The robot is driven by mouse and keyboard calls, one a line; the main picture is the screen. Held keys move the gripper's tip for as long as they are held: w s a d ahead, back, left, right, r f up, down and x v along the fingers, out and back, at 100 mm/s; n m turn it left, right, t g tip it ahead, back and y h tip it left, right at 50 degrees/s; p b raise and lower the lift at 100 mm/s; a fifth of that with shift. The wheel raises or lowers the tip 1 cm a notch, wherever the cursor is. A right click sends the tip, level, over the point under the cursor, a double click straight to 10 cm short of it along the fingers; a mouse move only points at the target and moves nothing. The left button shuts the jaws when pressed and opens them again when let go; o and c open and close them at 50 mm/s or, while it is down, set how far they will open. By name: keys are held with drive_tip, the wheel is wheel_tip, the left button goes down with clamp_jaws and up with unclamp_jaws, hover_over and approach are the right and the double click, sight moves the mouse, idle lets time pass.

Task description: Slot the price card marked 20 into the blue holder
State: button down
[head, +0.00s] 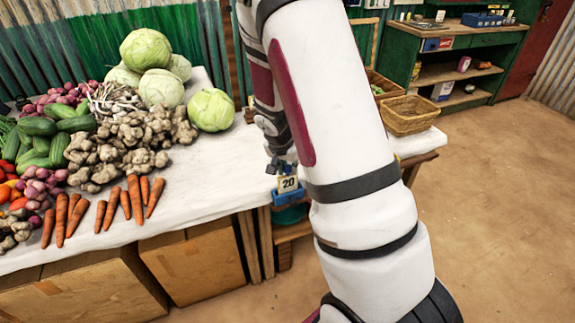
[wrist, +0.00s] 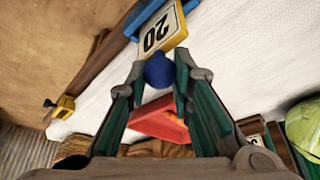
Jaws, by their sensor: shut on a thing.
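The price card marked 20 (head: 288,184) is pale with a yellow edge, and its number faces the head camera. It also shows in the wrist view (wrist: 160,32), with a round blue knob (wrist: 159,71) at its near edge. My gripper (wrist: 157,72) is shut on that knob; its fingertips are small and partly hidden in the head view. The blue holder (head: 287,197) is at the table's front edge, directly below the card. Part of it shows at the top of the wrist view (wrist: 137,17). The card's lower edge meets the holder; I cannot tell how deep it sits.
Vegetables, including carrots (head: 135,196) and cabbages (head: 146,50), cover the left of the white-topped table (head: 215,175). A wicker basket (head: 408,118) stands at its right end. The wrist view shows a red piece (wrist: 160,124) and a yellow one (wrist: 65,106). My arm hides the middle.

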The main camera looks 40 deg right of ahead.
drive_tip(key=c, duration=1.3)
unclamp_jaws()
drive_tip(key=o, duration=0.5)
drive_tip(key=shift+o, duration=0.2)
drive_tip(key=shift+r, duration=0.1)
drive_tip(key=shift+r+p, duration=2.3)
drive_tip(key=shift+r, duration=1.15)
